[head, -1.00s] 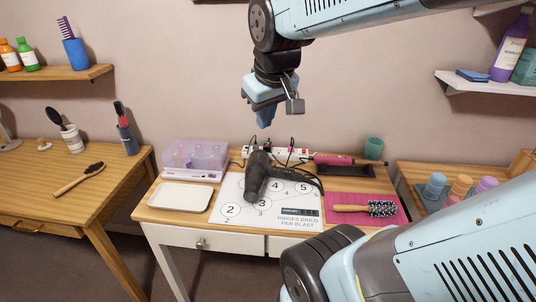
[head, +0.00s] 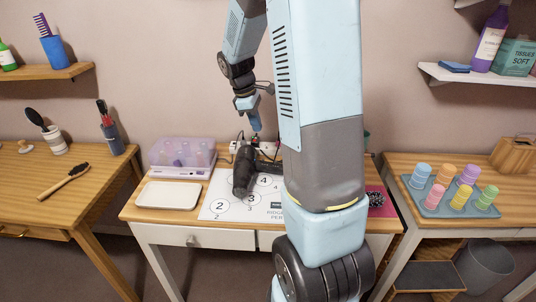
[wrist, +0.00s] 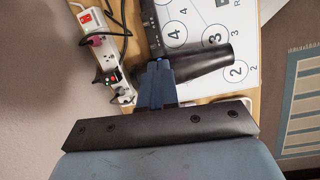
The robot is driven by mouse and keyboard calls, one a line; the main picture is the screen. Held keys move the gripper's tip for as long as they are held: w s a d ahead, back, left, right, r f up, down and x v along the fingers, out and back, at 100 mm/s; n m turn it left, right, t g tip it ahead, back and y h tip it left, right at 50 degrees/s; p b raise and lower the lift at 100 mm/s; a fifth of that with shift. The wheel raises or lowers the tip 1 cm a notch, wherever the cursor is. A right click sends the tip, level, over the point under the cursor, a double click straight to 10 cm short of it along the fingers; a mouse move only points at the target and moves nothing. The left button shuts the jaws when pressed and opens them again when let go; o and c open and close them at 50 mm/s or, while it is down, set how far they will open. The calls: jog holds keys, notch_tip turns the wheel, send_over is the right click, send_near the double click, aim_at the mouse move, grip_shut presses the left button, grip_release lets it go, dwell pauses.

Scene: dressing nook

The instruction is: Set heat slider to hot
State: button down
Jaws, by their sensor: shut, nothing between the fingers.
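The black hair dryer (head: 243,172) lies on a white printed mat (head: 217,203) on the middle table. Its barrel also shows in the wrist view (wrist: 208,62). I cannot make out a heat slider on it in either view. My gripper (head: 256,126) hangs above the back of the table, close over the dryer in the picture, with its blue fingers pointing down. In the wrist view its closed fingers (wrist: 158,66) cover part of the dryer. The fingers are together and hold nothing. I cannot tell whether they touch the dryer.
A white power strip (wrist: 112,52) with plugs and dark cables runs along the table's back edge. A clear-lidded box (head: 182,158) and a white tray (head: 169,195) stand at the left. My arm hides much of the table's right side, where a brush (head: 376,199) shows partly.

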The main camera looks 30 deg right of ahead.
jog(key=n+g, duration=0.1)
jog(key=n, duration=0.1)
send_near(279, 165)
jog(key=f, duration=0.3)
jog(key=a+f, duration=0.1)
jog(key=f, duration=0.1)
jog(key=shift+w, duration=0.4)
jog(key=shift+d, duration=0.1)
jog(key=shift+s+d+f, duration=0.2)
jog(key=shift+s+d, duration=0.55)
jog(key=shift+d, duration=0.25)
jog(key=v, duration=1)
jog(key=shift+w, duration=0.2)
jog(key=shift+a+r, duration=0.15)
